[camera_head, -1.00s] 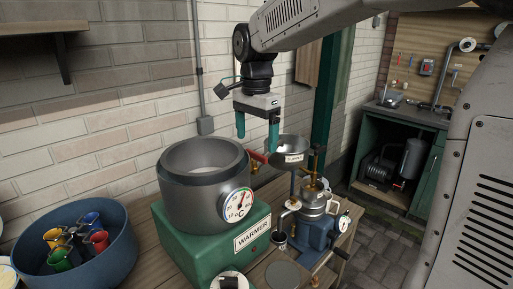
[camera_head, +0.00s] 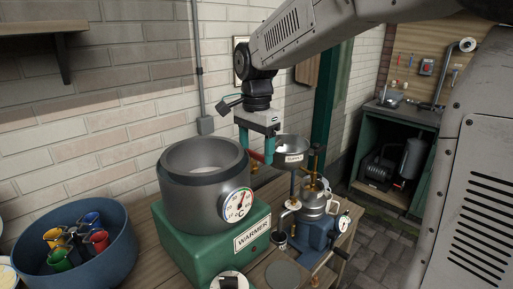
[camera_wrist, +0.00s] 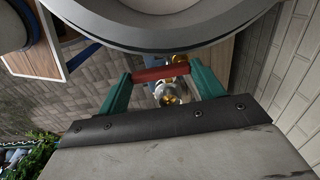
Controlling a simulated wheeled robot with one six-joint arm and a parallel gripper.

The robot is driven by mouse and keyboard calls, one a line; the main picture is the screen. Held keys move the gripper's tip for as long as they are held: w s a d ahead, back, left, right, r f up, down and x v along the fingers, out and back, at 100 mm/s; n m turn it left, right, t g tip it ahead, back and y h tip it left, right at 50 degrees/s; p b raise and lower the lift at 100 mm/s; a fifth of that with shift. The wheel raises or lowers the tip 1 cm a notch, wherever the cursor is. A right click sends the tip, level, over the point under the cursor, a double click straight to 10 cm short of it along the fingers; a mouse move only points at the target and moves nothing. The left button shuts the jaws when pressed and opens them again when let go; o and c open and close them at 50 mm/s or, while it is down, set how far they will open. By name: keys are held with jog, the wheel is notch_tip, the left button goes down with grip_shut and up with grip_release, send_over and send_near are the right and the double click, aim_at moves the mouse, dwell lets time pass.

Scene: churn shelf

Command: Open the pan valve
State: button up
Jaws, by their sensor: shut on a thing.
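A small grey pan (camera_head: 290,148) with a front label stands on a post to the right of the warmer pot. The red valve handle (camera_head: 257,156) is at the pan's left side. My gripper (camera_head: 256,153), with green fingers, is shut on it, pointing down. In the wrist view the red handle (camera_wrist: 160,73) lies crosswise between the fingertips of my gripper (camera_wrist: 161,76), touching both. The valve body is mostly hidden by the fingers. A metal vessel with a brass part (camera_wrist: 168,98) shows below and beyond the handle.
The grey warmer pot (camera_head: 200,190) with a dial stands close left on its green base (camera_head: 225,240). A blue cranked machine (camera_head: 318,230) stands below the pan. A blue tub (camera_head: 115,245) of coloured cups is at lower left. The brick wall is behind.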

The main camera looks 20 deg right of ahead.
jog(key=shift+n, duration=0.3)
jog(key=shift+w+d+r+n, duration=0.2)
jog(key=shift+w+n, duration=0.45)
jog(key=shift+n, duration=2.2)
jog(key=shift+w+d+f+n, duration=0.25)
jog(key=shift+w+n, duration=0.35)
jog(key=shift+n, duration=2.3)
jog(key=shift+w+d+r+n, duration=0.25)
jog(key=shift+w+n, duration=0.4)
jog(key=shift+n, duration=2.2)
jog(key=shift+f, duration=0.1)
jog(key=o, duration=1)
